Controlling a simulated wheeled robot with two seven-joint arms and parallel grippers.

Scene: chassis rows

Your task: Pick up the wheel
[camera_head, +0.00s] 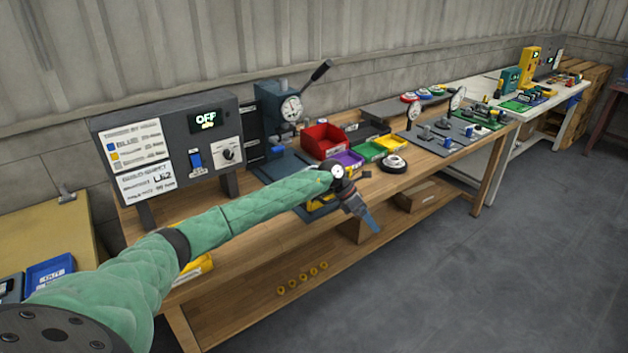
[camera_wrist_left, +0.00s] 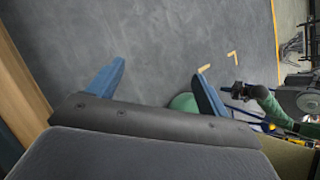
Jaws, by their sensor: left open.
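A black wheel (camera_head: 393,163) with a pale hub lies flat on the wooden workbench, right of the coloured bins, in the head view. My left gripper (camera_head: 371,222) hangs past the bench's front edge, nearer the camera than the wheel and apart from it. Its blue fingers (camera_wrist_left: 160,72) are spread with nothing between them in the left wrist view, which shows mostly grey floor below. The wheel does not show in that wrist view. What looks like my right arm's dark gripper (camera_wrist_left: 238,89) is small at the right of the wrist view; its jaws are unclear.
A lever press (camera_head: 285,108) and a control box reading OFF (camera_head: 170,145) stand farther left. A plate with fixtures (camera_head: 445,137) lies to the right. Bench before the wheel is clear.

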